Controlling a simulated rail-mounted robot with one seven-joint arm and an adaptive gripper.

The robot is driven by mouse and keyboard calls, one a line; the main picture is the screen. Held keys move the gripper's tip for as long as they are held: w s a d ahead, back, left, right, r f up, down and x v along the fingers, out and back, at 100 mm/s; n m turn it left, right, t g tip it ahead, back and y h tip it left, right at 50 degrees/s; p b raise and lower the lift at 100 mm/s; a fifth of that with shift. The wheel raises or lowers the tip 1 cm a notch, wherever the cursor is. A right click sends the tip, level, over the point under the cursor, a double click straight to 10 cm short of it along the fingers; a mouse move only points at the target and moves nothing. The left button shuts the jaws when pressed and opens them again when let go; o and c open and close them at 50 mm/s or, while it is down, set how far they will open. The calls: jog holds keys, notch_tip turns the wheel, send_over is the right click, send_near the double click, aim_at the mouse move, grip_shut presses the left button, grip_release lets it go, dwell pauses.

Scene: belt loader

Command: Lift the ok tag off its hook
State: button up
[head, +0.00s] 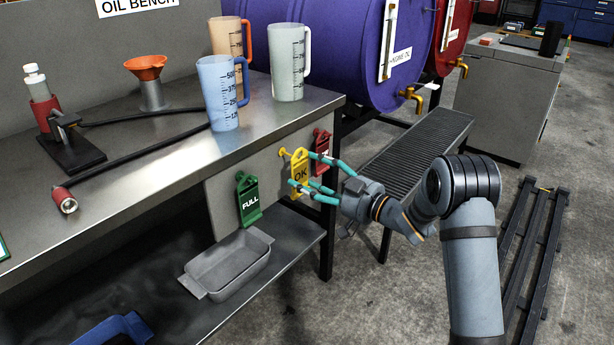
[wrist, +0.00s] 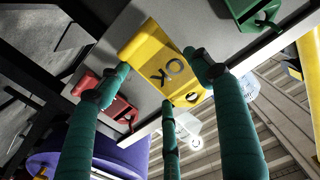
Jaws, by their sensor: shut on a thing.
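The yellow ok tag (head: 299,178) is at the grey panel on the bench's end, between the green full tag (head: 248,200) and a red tag (head: 321,142). A yellow hook (head: 284,152) sticks out at its upper left; I cannot tell whether the tag still hangs on it. My gripper (head: 306,170), with teal fingers, is shut on the ok tag from the right. In the wrist view the ok tag (wrist: 160,50) lies between the fingers, its lettering facing the camera. The red tag (wrist: 112,103) and the green tag (wrist: 252,13) flank it.
Measuring jugs (head: 221,95) stand on the bench top (head: 170,150) above the tags. A grey tray (head: 232,262) sits on the shelf below. A dark roller conveyor (head: 415,145) and a purple drum (head: 335,45) are behind. The floor at right is partly clear.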

jog(key=shift+s+d+r, duration=0.1)
jog(key=shift+s+d, duration=0.1)
jog(key=shift+d, duration=0.05)
jog(key=shift+b+v, duration=0.45)
jog(key=shift+v, duration=1.95)
